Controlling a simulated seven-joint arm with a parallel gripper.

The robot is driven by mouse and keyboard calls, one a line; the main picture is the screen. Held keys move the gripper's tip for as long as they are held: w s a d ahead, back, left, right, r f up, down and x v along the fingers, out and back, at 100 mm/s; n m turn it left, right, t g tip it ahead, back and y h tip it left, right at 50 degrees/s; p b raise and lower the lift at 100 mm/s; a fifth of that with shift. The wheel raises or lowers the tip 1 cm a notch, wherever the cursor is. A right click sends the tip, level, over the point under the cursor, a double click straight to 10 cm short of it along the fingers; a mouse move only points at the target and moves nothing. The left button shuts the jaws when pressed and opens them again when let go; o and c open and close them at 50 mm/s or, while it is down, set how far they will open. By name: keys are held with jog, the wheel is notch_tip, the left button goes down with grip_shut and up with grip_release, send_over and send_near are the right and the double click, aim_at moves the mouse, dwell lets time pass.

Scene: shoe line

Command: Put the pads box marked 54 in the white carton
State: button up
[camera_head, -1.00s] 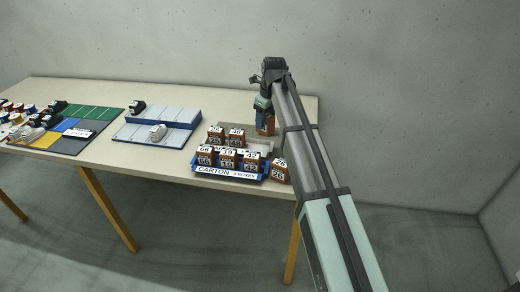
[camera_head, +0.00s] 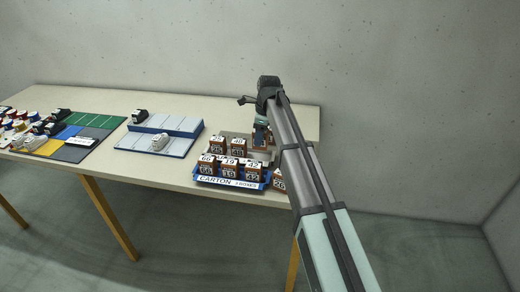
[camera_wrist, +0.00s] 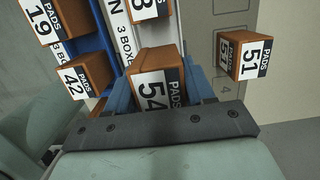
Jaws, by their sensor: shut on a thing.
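The pads box marked 54 (camera_wrist: 153,62) is brown with a white label, and my gripper (camera_wrist: 161,92) is shut on it. In the head view my gripper (camera_head: 262,132) holds the box at the back right of the cartons. The white carton (camera_head: 267,156) stands behind the blue one, with boxes marked 35 and 48 (camera_head: 239,146) in its left part. In the wrist view the white carton's label strip (camera_wrist: 124,38) lies left of the held box. Whether the held box touches the carton is unclear.
The blue carton (camera_head: 263,182) in front holds several boxes, including 19 (camera_head: 229,168) and 42 (camera_head: 252,169). Box 51 (camera_wrist: 243,58) sits right of the held box. Another box (camera_head: 279,181) is partly behind my arm. A blue-grey rack (camera_head: 185,127) stands left.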

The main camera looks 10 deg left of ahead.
jog(key=shift+f, duration=2.9)
jog(key=shift+f, duration=0.1)
jog(key=o, duration=1.1)
jog(key=r, duration=0.4)
jog(key=d+r, duration=0.1)
jog(key=r, duration=0.7)
jog(key=shift+d, duration=0.4)
